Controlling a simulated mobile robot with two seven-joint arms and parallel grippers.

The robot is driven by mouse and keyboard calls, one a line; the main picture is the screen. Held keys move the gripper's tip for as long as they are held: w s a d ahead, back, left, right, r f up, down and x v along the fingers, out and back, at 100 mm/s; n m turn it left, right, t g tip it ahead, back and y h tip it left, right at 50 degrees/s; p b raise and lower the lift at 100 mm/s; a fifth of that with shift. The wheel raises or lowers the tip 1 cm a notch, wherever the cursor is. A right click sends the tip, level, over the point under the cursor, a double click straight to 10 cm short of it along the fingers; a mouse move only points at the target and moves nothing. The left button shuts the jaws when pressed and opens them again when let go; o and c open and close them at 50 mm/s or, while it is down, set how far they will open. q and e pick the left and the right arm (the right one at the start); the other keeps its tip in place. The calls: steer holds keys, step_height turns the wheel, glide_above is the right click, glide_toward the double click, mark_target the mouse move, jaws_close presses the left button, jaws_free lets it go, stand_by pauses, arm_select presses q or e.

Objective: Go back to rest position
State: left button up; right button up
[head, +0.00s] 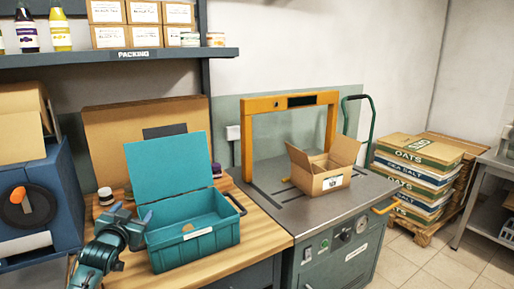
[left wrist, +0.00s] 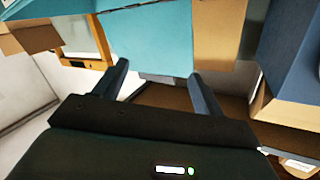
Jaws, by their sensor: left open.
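My left gripper (head: 130,213) is in the lower left of the head view, at the left front corner of a teal lidded crate (head: 195,244). Its jaws are apart and nothing shows between them. In the left wrist view the two dark fingers of the gripper (left wrist: 157,70) stand wide apart, with teal surfaces beyond them. The crate stands on the wooden worktop with its lid (head: 168,167) raised. A small tan item (head: 188,228) shows inside it. I cannot tell whether the gripper touches the crate. My right gripper is not in view.
A small jar (head: 105,196) stands behind the gripper. A blue machine (head: 68,190) is at the left. Stacked sacks (head: 410,180) and open tiled floor lie right.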

arm_select(q)
steer(key=s+d+f+g+h, duration=0.2)
steer(key=s+d+f, duration=0.5)
steer(key=f, duration=0.4)
steer(key=s+d+f+g+h, duration=0.1)
steer(key=s+d+f, duration=0.3)
steer(key=s, duration=0.6)
steer(key=s+d+f+g+h, duration=0.1)
steer(key=s+d+f, duration=0.3)
steer(key=s, duration=0.6)
steer(key=s+d+f+g, duration=0.2)
steer(key=s+d+f, duration=0.2)
steer(key=s, duration=0.7)
steer(key=shift+d+h, duration=0.35)
steer(key=shift+h, duration=0.05)
